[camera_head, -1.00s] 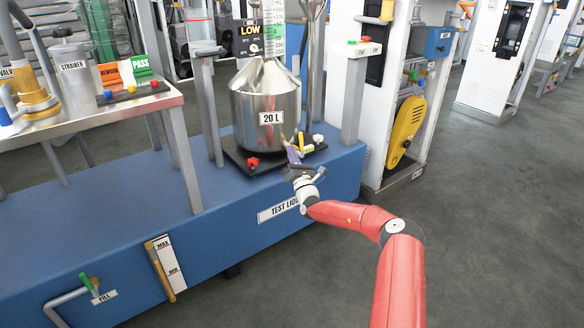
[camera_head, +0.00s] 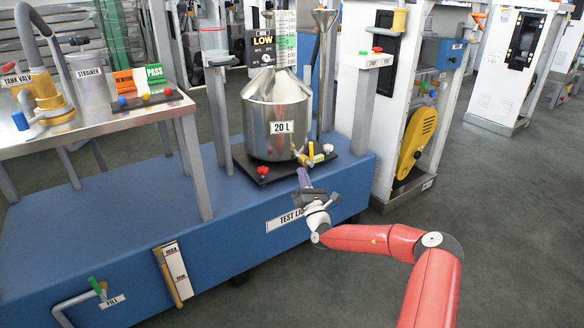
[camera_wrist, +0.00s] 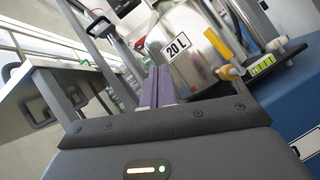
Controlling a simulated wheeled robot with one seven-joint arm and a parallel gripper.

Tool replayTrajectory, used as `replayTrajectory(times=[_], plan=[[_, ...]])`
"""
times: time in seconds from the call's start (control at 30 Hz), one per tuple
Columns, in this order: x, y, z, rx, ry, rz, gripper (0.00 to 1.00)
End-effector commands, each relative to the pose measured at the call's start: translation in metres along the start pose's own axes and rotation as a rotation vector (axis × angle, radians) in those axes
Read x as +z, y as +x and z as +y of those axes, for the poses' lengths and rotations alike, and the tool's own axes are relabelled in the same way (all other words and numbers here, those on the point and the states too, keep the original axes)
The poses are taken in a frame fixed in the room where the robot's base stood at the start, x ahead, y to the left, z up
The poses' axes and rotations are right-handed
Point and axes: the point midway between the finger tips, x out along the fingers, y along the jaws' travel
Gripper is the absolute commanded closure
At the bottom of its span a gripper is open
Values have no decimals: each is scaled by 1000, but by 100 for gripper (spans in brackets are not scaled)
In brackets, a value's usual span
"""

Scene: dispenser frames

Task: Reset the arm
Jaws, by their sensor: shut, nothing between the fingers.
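My gripper (camera_head: 304,178) is at the end of my red arm, in front of the blue test bench. Its purple fingers are shut together and hold nothing. In the wrist view the fingers (camera_wrist: 157,88) point toward the steel 20 L can. That valve also shows in the wrist view (camera_wrist: 230,72), to the right of the fingers, with a clear gap.
A side table (camera_head: 95,136) holds a strainer and signs. A white cabinet (camera_head: 350,90) stands behind. Open floor (camera_head: 510,210) lies right.

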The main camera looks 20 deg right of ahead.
Motion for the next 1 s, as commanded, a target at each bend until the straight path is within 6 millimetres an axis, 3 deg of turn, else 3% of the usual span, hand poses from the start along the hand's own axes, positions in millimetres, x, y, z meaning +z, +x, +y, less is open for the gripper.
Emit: replayTrajectory(times=[0.13,0.23,0.37,0.43,0.5,0.6,0.7,0.83,1.0], plan=[[0,2,9,25,-10,7,100],[0,8,42,123,-54,36,100],[-4,9,126,386,-174,112,100],[-8,-1,179,568,-263,164,100],[-12,-18,225,745,-352,215,100],[-16,-48,279,985,-482,281,100],[-16,-85,318,1212,-617,343,100],[-8,-135,350,1486,-801,417,100],[16,-193,364,1799,-1058,502,100]])
